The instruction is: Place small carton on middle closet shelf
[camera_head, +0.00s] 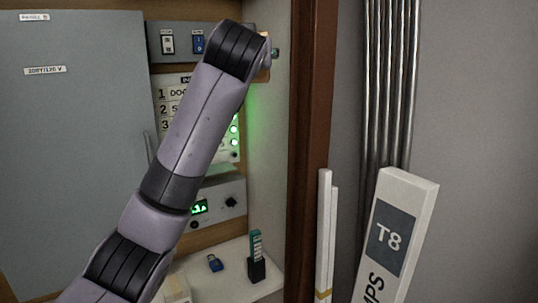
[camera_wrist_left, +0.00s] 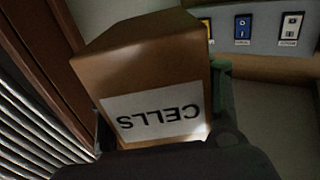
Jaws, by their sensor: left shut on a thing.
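The small carton is a brown box with a white label reading CELLS, upside down in the left wrist view (camera_wrist_left: 150,60). My left gripper (camera_wrist_left: 160,115) is shut on it, with dark fingers on either side. In the head view my left arm reaches up across the closet; its wrist hides the gripper, and only a small tan edge, probably the carton, shows beside it. A white closet shelf (camera_head: 232,262) shows low in the head view, below the carton; I cannot tell whether it is the middle one. My right gripper is not in view.
The shelf holds a blue object (camera_head: 215,263), a dark holder with a green piece (camera_head: 256,262) and a pale block (camera_head: 177,287). A grey cabinet (camera_head: 70,130) stands left. A brown frame (camera_head: 311,110) bounds the closet's right side. A T8 lamp carton (camera_head: 395,235) stands outside it.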

